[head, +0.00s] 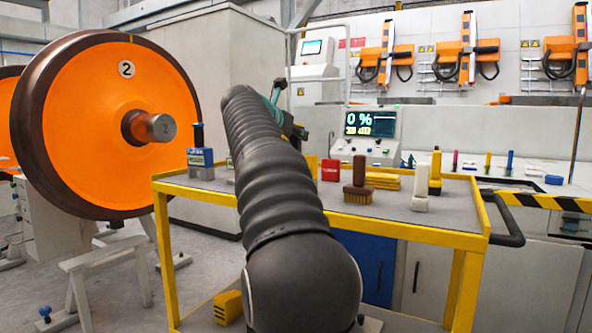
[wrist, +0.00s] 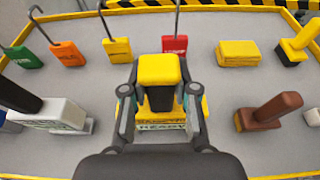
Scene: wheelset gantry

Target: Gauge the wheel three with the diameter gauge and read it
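A device with a yellow top and black stem (wrist: 160,98) sits between my gripper's (wrist: 160,72) two fingers in the wrist view. Its base carries a label reading READY. The fingers lie close along both sides of the yellow top, and I cannot tell whether they touch it. My arm hides the gripper in the head view. The orange wheel (head: 100,120) there is marked 2; no wheel marked 3 shows.
Green, orange and yellow tags show in the wrist view. A screen (head: 371,122) reads 0 %.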

